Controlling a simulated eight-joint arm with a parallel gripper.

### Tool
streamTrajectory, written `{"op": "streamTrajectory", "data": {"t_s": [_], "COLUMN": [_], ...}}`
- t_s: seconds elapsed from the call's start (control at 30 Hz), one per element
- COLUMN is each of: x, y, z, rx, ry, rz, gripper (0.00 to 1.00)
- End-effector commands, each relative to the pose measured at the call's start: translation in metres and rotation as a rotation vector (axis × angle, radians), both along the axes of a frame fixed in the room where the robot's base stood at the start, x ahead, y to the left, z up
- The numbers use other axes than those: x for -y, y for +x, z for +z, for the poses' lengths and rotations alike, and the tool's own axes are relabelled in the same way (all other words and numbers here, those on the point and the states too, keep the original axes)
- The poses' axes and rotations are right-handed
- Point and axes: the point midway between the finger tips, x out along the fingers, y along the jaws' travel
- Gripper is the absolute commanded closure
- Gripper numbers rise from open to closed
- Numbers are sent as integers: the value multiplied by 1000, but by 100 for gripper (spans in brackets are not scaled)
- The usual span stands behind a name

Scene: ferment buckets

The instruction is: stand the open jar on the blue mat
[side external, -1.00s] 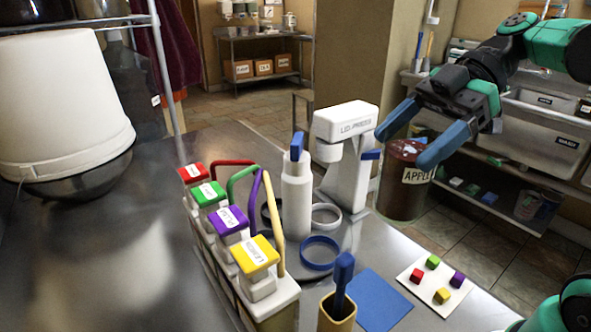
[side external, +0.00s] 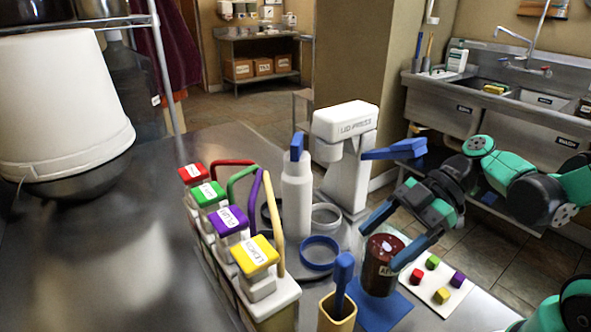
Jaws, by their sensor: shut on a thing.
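The fingers hide parts of the jar's upper rim.
A white card (side external: 447,270) with small coloured cubes lies right of the mat. A yellow cup (side external: 337,312) with a blue-handled tool stands at left. Behind are the lid press (side external: 345,160), a blue ring (side external: 320,253) and a white bottle (side external: 297,195).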

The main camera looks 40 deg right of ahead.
Motion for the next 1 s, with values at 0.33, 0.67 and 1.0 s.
{"op": "streamTrajectory", "data": {"t_s": [0.33, 0.67, 1.0], "x": [0, 0, 0], "y": [0, -1, -1], "z": [-28, -36, -36], "rx": [0, 0, 0], "ry": [1, 1, 0], "rz": [0, 0, 0], "gripper": [100, 100, 0]}}
